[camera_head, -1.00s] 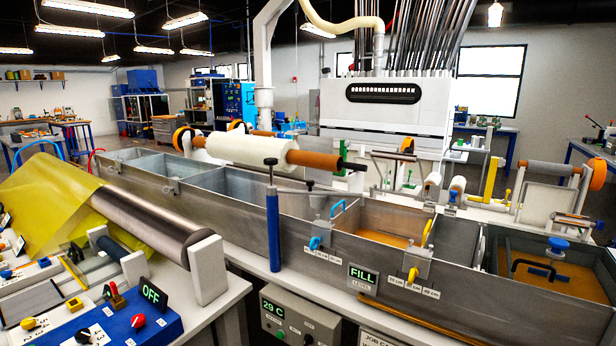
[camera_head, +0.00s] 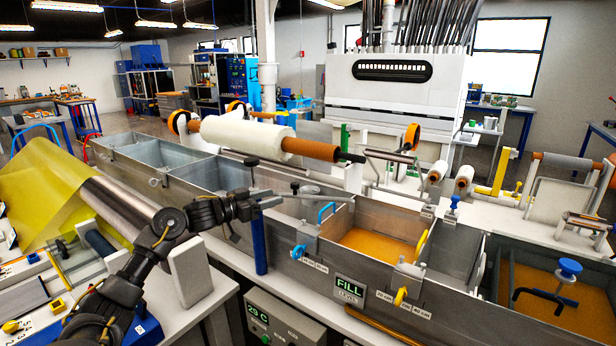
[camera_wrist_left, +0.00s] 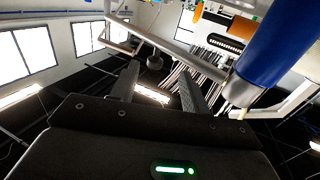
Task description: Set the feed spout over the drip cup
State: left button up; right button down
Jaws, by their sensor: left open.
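A blue post (camera_head: 259,240) stands at the near side of the metal bath, with a black knob (camera_head: 252,161) on top. A thin grey spout tube (camera_head: 325,196) runs right from the post over the bath and carries a small black knob (camera_head: 295,187). My left gripper (camera_head: 268,201) is open and empty beside the post, near the tube. In the left wrist view, the post (camera_wrist_left: 275,60) is at upper right, the tube (camera_wrist_left: 170,48) crosses above the fingers, and the small knob (camera_wrist_left: 154,62) shows between the fingers, apparently uncontacted. I cannot make out the drip cup. My right gripper is not in view.
The bath wall (camera_head: 300,240) runs across the front. The FILL sign (camera_head: 349,289) is on the bath front.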

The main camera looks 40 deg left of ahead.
aim_at(305, 197)
pick_arm(q)
jog(key=w+d+r+p, duration=0.1)
jog(key=w, duration=0.2)
jog(key=w+d+p, duration=0.1)
jog(key=w, duration=0.1)
jog(key=w+d+r+p, duration=0.1)
jog(key=w, duration=0.2)
jog(key=shift+w+d+r, duration=0.2)
jog(key=shift+w+r, duration=0.1)
jog(key=shift+w, duration=0.05)
jog(key=shift+w+d+f+p, duration=0.1)
jog(key=shift+w+d+p, duration=0.2)
jog(key=shift+w, duration=0.25)
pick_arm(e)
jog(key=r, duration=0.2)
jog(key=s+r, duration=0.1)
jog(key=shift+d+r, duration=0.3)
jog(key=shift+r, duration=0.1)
pick_arm(q)
jog(key=shift+a, duration=0.1)
grip_shut()
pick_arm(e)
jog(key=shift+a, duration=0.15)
